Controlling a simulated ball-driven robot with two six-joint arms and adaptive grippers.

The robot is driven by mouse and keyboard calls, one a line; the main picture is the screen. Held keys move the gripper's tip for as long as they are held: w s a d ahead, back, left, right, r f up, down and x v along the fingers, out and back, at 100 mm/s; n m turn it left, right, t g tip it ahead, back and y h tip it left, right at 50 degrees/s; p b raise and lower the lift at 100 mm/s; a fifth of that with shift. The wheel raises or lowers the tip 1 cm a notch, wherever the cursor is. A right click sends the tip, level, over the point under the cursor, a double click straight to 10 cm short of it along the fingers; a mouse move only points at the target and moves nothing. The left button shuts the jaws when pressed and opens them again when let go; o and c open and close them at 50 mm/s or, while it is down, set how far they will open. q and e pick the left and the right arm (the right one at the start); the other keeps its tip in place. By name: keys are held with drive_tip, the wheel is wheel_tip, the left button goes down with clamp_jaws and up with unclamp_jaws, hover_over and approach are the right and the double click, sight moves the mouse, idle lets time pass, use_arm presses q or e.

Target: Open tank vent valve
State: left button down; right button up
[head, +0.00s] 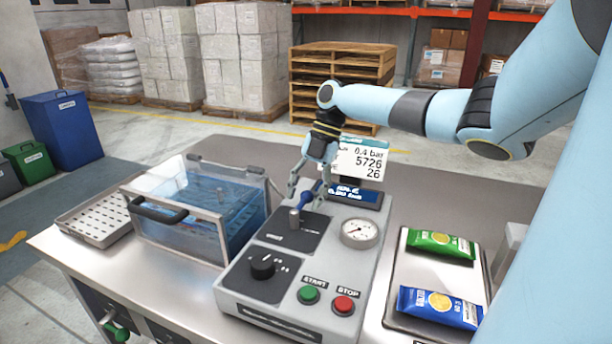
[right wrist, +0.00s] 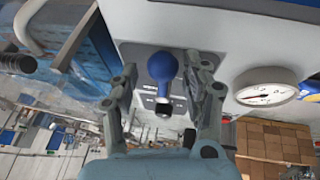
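The vent valve is a lever with a blue grip (head: 306,199) on a metal stub, on a black plate (head: 285,238) of the grey control console. In the right wrist view the blue grip (right wrist: 162,67) shows between the fingers. My right gripper (head: 309,186) is over the valve, its open fingers on either side of the grip. A gap shows on the left of the grip; the right finger is very near it, and I cannot tell whether they touch. The clear tank (head: 228,240) with blue liquid stands left of the console. My left gripper is out of view.
The console has a gauge (head: 360,232), a black knob (head: 263,265), a green START button (head: 309,294) and a red STOP button (head: 343,304). A perforated tray (head: 92,218) is at left.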

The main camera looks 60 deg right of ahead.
drive_tip(key=shift+s, duration=0.1)
drive_tip(key=v, duration=1.2)
idle(0.4)
